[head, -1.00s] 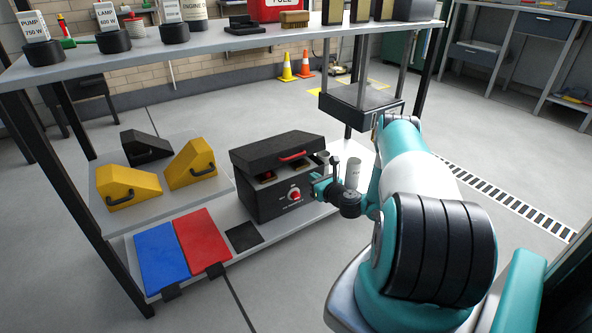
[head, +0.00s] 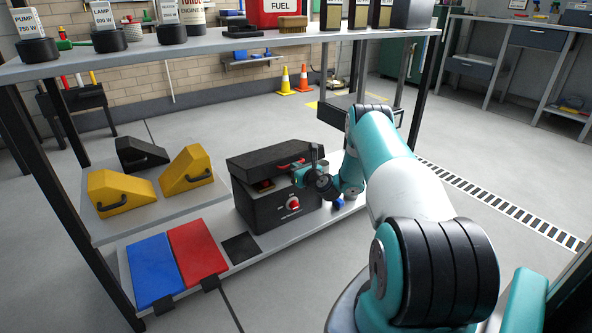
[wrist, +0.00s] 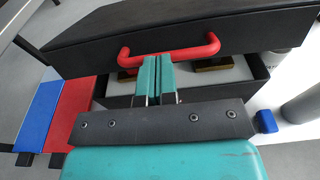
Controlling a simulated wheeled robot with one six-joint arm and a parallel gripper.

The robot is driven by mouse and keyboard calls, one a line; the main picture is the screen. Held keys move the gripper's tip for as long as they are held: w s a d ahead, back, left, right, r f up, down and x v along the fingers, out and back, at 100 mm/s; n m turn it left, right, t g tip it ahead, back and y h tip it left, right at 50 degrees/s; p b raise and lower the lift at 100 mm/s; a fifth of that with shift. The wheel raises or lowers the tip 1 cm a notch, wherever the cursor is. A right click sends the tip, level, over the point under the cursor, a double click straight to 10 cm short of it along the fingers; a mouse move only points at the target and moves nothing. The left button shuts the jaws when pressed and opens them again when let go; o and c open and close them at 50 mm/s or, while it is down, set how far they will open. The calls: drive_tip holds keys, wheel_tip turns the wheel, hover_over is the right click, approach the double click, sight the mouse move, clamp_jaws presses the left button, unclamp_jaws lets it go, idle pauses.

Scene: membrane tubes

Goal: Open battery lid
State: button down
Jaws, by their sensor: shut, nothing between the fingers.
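The black battery box (head: 268,207) stands on the lower shelf, with a red knob on its front. Its black lid (head: 262,158) is tilted up at the front, leaving a gap over the box. The lid's red handle (wrist: 168,50) shows in the wrist view, running across in front of the lid. My gripper (wrist: 160,62) is shut and empty, its teal fingertips at the middle of the handle. I cannot tell whether they touch it. In the head view my gripper (head: 308,170) is at the lid's front right, partly hiding the handle.
Yellow wedges (head: 188,170) and a black wedge (head: 140,154) sit on the shelf to the left. Blue (head: 154,270) and red (head: 197,250) panels lie in front of them. The upper shelf (head: 230,47) with pots and a fuel can spans above. A grey cylinder (wrist: 305,103) stands right of the box.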

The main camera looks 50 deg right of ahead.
drive_tip(key=shift+w+r+p, duration=0.2)
drive_tip(key=shift+r+p, duration=0.3)
drive_tip(key=shift+p, duration=0.15)
